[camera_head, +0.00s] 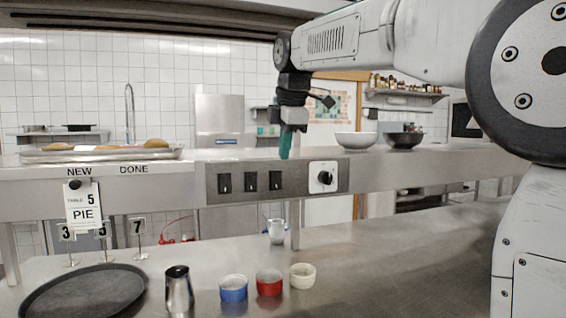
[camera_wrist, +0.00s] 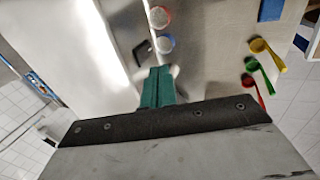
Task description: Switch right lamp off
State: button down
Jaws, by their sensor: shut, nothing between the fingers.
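A dark control panel (camera_head: 277,183) is set in the front edge of the steel shelf. It holds a left black switch (camera_head: 224,183), a middle black switch (camera_head: 250,181), a right black switch (camera_head: 275,180) and a white plate with a round black knob (camera_head: 324,177). I cannot tell which control belongs to the right lamp, or whether any lamp is lit. My gripper (camera_head: 285,152) points down with its teal fingers shut and empty, at the panel's upper edge in the picture, between the right switch and the knob. The shut fingers also show in the wrist view (camera_wrist: 158,84).
On the shelf stand a tray of food (camera_head: 100,153), a white bowl (camera_head: 356,140) and a dark bowl (camera_head: 404,140). Below are a round black tray (camera_head: 85,292), a metal shaker (camera_head: 179,290), a small jug (camera_head: 276,231) and blue (camera_head: 233,289), red (camera_head: 269,283) and cream (camera_head: 302,276) cups.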

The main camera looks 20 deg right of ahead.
jog(key=w+v, duration=0.1)
jog(key=v, duration=0.5)
jog(key=shift+r, duration=0.3)
jog(key=shift+s, duration=0.1)
jog(key=s+f+m+g, duration=0.1)
jog(key=s+f+m, duration=0.5)
jog(key=f+m, duration=0.45)
jog(key=s+f+m+g, duration=0.1)
jog(key=s+f+m, duration=0.5)
jog(key=s+f, duration=1.7)
jog(key=s, duration=0.4)
jog(key=shift+a+m+g, duration=0.3)
jog(key=shift+m+g, duration=0.05)
jog(key=shift+g, duration=0.05)
